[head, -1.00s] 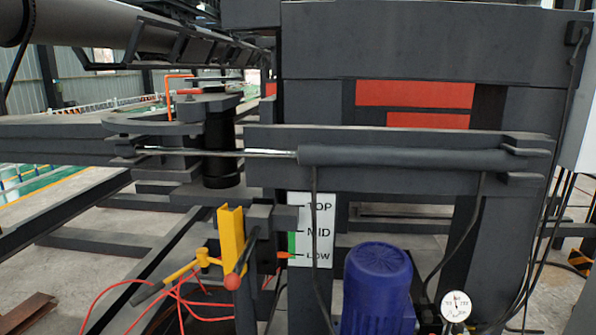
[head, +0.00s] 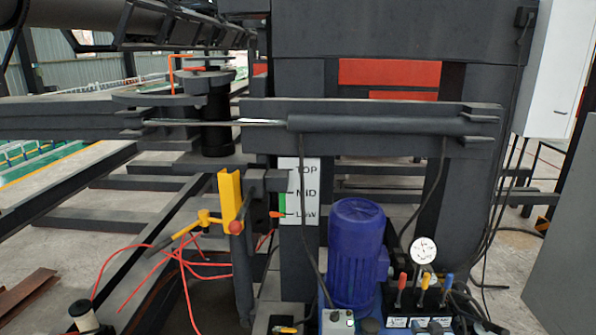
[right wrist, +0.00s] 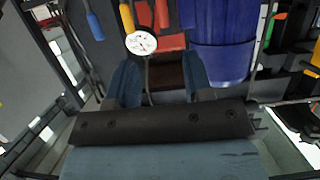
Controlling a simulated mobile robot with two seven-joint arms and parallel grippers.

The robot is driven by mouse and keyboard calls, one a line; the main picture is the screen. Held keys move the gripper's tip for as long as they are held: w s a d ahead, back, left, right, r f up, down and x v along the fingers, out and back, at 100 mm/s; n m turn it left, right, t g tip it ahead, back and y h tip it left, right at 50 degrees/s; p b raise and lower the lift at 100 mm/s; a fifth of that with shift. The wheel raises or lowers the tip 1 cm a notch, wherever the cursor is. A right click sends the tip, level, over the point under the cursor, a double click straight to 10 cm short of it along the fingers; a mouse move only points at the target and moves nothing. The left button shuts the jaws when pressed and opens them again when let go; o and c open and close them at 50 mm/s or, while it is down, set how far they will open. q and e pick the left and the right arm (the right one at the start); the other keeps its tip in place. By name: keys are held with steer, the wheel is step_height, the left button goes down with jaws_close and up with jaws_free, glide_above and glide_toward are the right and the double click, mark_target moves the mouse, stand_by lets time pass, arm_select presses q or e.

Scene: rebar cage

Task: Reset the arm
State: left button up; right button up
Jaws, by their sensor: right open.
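My right gripper (right wrist: 160,80) shows in the right wrist view with its two blue fingers apart and nothing between them. Beyond the fingers are the white dial gauge (right wrist: 141,43) and the blue motor (right wrist: 222,40). Blue, yellow and red lever handles show near the top of that view. I cannot make out the right gripper clearly in the head view. My left gripper is not in view. In the head view the levers, including the red-handled lever (head: 400,291), stand at the bottom right below the gauge (head: 423,251).
A large grey frame carries a horizontal cylinder (head: 390,126) with its bright rod extended left. A TOP/MID/LOW scale (head: 307,190) stands left of the blue motor (head: 355,255). A yellow bracket (head: 229,202) and red hoses are further left. A white cabinet (head: 563,75) is at the right.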

steer(key=d+r+h, duration=0.1)
steer(key=d, duration=0.8)
steer(key=s+a+f+n+g+y, duration=0.1)
steer(key=s+a+f+n, duration=0.15)
steer(key=s, duration=0.65)
steer(key=s+a+f+n+g+y, duration=0.1)
steer(key=s+a+f+n, duration=0.2)
steer(key=s, duration=0.5)
steer(key=s+a+n+g+y, duration=0.1)
steer(key=s+a+g, duration=0.15)
steer(key=s, duration=0.75)
steer(key=s+a+n+g+y, duration=0.15)
steer(key=s+a, duration=0.25)
steer(key=s, duration=0.6)
steer(key=w+a+r+m+t, duration=0.15)
steer(key=a+m, duration=0.35)
steer(key=a, duration=0.8)
arm_select(q)
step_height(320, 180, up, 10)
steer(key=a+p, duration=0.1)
steer(key=p, duration=1.5)
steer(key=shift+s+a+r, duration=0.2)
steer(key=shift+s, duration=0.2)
arm_select(e)
step_height(320, 180, up, 14)
steer(key=s+d+t, duration=0.1)
steer(key=shift+r+n, duration=0.2)
steer(key=shift+n, duration=0.1)
